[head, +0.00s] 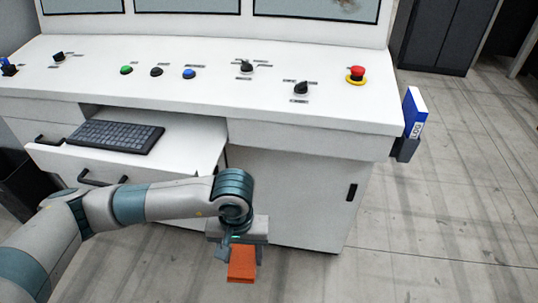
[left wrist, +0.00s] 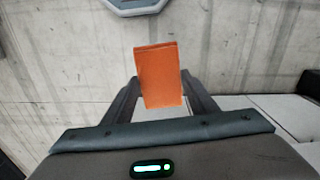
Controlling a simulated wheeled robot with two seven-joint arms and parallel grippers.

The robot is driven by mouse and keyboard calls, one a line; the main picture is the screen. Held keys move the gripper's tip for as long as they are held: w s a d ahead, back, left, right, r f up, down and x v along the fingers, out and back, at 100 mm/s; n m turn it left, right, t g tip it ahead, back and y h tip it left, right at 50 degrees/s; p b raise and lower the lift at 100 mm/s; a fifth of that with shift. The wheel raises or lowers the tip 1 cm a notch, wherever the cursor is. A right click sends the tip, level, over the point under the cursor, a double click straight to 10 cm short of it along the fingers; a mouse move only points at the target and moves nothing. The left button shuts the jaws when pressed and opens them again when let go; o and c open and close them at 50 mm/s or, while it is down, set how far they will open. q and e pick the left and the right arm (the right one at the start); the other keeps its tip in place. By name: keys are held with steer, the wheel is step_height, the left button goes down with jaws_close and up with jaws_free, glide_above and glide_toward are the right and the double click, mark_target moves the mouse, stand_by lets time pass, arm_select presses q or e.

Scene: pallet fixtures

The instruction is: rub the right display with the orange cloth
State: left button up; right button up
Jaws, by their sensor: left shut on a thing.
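The orange cloth (head: 242,263) is held by my left gripper (head: 240,251) in front of the white console, below its desk level. In the left wrist view the cloth (left wrist: 158,75) sits between the two dark fingers of my left gripper (left wrist: 158,100), which are shut on it. The right display (head: 315,8) is at the top of the head view, and only its lower part shows. A brownish smudge (head: 348,4) is on it near the top edge of the picture. The cloth is well below the display and apart from it. My right gripper is not in view.
The white console desk (head: 200,92) carries several knobs and buttons, with a red emergency button (head: 356,74) at its right. A keyboard (head: 115,136) lies on a pulled-out drawer at left. A blue binder (head: 414,110) is in a holder on the right side. Floor at right is clear.

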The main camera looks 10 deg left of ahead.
mark_target(246, 272)
arm_select(q)
steer(key=s, duration=0.1)
steer(key=s+d+f+m, duration=0.1)
steer(key=s+m, duration=0.1)
steer(key=shift+s+d+f, duration=0.2)
steer(key=shift+f, duration=0.05)
steer(key=w+a+f+n, duration=0.1)
steer(key=a, duration=1)
steer(key=shift+w, duration=0.3)
steer(key=shift+a+f, duration=0.1)
steer(key=shift+a, duration=0.15)
